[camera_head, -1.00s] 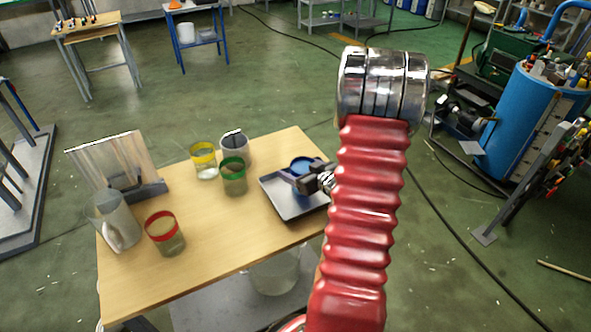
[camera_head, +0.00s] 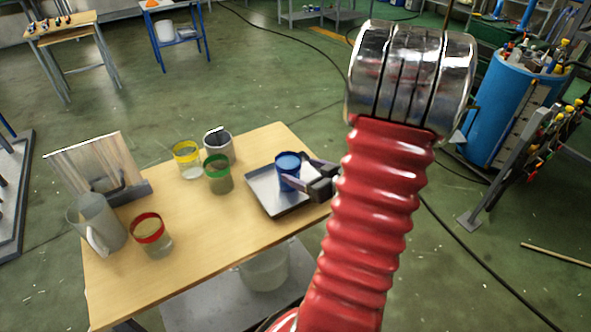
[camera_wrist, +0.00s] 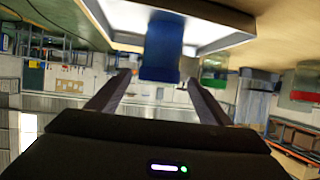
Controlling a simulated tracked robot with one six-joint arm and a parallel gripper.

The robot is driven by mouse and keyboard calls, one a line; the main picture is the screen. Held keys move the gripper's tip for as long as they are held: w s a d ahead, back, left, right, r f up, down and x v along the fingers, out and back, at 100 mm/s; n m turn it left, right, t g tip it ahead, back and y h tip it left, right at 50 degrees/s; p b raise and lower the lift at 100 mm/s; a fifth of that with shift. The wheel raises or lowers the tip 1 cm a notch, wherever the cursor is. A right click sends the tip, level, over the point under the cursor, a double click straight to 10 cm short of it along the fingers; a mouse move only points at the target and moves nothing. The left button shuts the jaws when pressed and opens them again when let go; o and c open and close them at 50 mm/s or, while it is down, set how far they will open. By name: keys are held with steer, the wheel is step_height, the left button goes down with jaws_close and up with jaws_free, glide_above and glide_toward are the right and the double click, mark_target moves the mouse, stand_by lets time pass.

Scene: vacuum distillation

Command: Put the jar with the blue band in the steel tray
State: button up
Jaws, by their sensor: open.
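The jar with the blue band (camera_head: 288,172) stands upright in the steel tray (camera_head: 262,192) on the wooden table. It also shows in the wrist view (camera_wrist: 161,50), just beyond my fingertips. My gripper (camera_head: 311,175) is open, to the right of the jar, with its fingers pointing at it. In the wrist view my gripper (camera_wrist: 158,82) has its two fingers spread apart, with nothing between them. The tray also shows in the wrist view (camera_wrist: 120,15). My red arm hides the right side of the table.
Jars with a green band (camera_head: 218,174), a yellow band (camera_head: 187,160) and a red band (camera_head: 151,236) stand left of the tray. A grey cup (camera_head: 218,146), a pitcher (camera_head: 97,222) and an upright panel (camera_head: 97,167) are also on the table (camera_head: 205,250). The table's front is clear.

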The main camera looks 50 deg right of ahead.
steer(key=shift+s+r, duration=0.1)
steer(key=shift+s, duration=0.15)
stand_by(0.7)
steer(key=shift+w+r, duration=0.2)
steer(key=shift+w, duration=0.05)
steer(key=w+a+r+g+h, duration=0.3)
steer(key=w+a+r+g, duration=0.25)
steer(key=a+r, duration=0.6)
steer(key=s+a+r+y, duration=0.1)
steer(key=s+a, duration=0.3)
steer(key=a, duration=0.4)
steer(key=s+a+r+n+g+y, duration=0.1)
steer(key=s+a, duration=0.3)
steer(key=a, duration=0.5)
steer(key=s+a+r+n+g+y, duration=0.1)
steer(key=s+a+r+y, duration=0.1)
steer(key=a, duration=0.6)
steer(key=shift+s+a+r+y, duration=0.2)
steer(key=shift+s+a+y, duration=0.2)
steer(key=shift+s+y, duration=0.5)
steer(key=shift+s, duration=0.2)
